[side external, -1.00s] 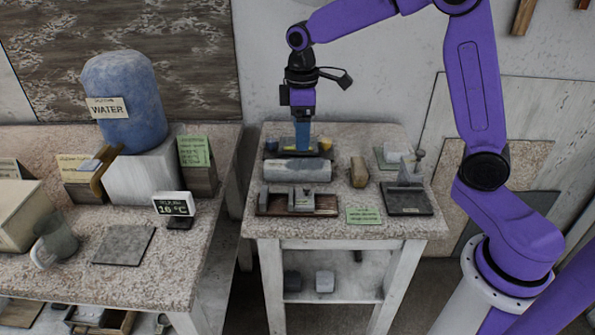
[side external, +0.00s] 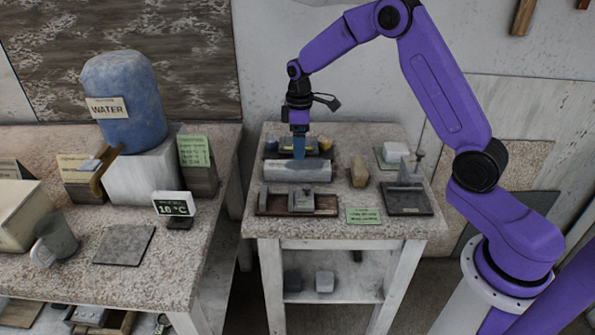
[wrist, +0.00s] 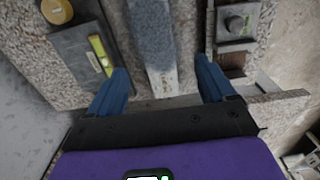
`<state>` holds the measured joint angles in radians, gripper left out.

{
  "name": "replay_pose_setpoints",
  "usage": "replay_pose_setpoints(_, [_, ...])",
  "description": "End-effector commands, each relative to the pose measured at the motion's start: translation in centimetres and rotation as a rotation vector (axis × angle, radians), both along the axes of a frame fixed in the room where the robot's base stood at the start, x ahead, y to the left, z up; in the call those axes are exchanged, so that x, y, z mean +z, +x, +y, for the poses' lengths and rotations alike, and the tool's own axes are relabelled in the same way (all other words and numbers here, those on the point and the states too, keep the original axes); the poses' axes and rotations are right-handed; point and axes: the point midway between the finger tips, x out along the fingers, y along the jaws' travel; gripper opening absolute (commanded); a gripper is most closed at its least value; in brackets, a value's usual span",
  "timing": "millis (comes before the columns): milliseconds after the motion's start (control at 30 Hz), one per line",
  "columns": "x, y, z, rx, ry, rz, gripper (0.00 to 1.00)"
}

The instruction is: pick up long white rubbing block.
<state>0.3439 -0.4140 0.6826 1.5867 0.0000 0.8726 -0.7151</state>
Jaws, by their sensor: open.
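The long white rubbing block (side external: 297,171) lies flat on the smaller stone-topped table, its length running left to right in the side view. Its pale surface has a broad grey patch. In the wrist view the block (wrist: 153,40) runs up the picture between the two blue fingers. My gripper (side external: 299,150) is open and points down at the block's far side. In the wrist view its fingers (wrist: 162,80) stand apart, one on either side of the block, with nothing held. I cannot tell their exact height above it.
A dark tray with yellow items (side external: 325,146) lies just behind the block. A wooden rack with grey pieces (side external: 300,201) is in front. A tan block (side external: 359,172) stands close on the right, with a dark metal plate (side external: 407,201) beyond it.

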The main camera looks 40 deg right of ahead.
Motion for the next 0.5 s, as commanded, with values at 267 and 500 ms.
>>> replay_pose_setpoints(267, [-3.6, 0.0, 0.0, 0.000, 0.000, 0.001, 0.83])
replay_pose_setpoints(500, [-5.5, 0.1, -0.1, 0.000, 0.000, 0.003, 0.83])
